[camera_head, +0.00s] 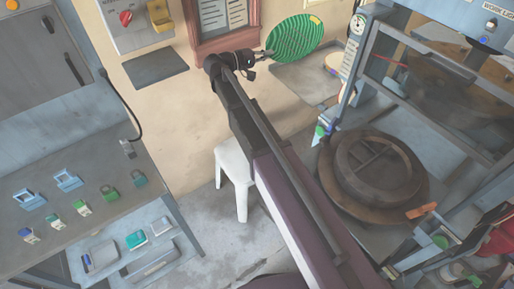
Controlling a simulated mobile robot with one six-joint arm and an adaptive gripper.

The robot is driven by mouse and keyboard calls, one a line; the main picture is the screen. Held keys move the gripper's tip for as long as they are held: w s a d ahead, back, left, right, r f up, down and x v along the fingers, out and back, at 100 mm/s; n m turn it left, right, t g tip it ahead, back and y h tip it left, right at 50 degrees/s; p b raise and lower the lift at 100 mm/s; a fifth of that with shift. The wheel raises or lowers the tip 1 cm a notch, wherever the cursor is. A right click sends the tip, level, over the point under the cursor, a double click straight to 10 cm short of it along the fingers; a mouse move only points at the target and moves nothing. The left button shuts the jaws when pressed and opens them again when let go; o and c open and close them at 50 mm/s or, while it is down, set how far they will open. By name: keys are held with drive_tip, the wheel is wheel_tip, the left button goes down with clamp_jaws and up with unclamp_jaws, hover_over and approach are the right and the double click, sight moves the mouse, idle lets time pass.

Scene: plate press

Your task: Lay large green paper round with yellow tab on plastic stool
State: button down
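The large green paper round (296,36) has darker wavy lines and a yellow tab (315,20) at its upper right edge. It is up near the wall at the top of the head view, tilted toward the camera. My gripper (268,54) is at its left lower edge and appears closed on that edge, holding it in the air. The white plastic stool (235,162) stands on the floor in the middle, below and left of the round. My arm crosses in front of the stool and hides its right part.
A press with a round brown plate (378,172) stands at the right. A grey shelf (306,80) is on the wall below the round. A metal bench (70,190) with several padlocks and tags is at the left. Grey floor (205,215) shows around the stool.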

drive_tip(key=shift+x, duration=1.05)
drive_tip(key=shift+w, duration=0.15)
drive_tip(key=s+a+f+n+t+y+b, duration=0.1)
drive_tip(key=s+f+b, duration=0.4)
drive_tip(key=f+b, duration=1.1)
drive_tip(key=s+a+f+n+t+y+b, duration=0.1)
drive_tip(key=s+a+f+n+y+b, duration=0.2)
drive_tip(key=f+b, duration=1.3)
drive_tip(key=s+a+f+n+t+y+b, duration=0.1)
drive_tip(key=s+a+f+y+b, duration=0.4)
drive_tip(key=f+b, duration=1.2)
wheel_tip(320, 180, down, 10)
drive_tip(key=shift+s+a+r+n, duration=0.15)
drive_tip(key=shift+s+a+n, duration=0.45)
drive_tip(key=shift+s+n, duration=0.35)
drive_tip(key=shift+w, duration=0.1)
drive_tip(key=b, duration=0.2)
hover_over(237, 164)
drive_tip(key=shift+f, duration=0.7)
drive_tip(key=shift+f, duration=0.1)
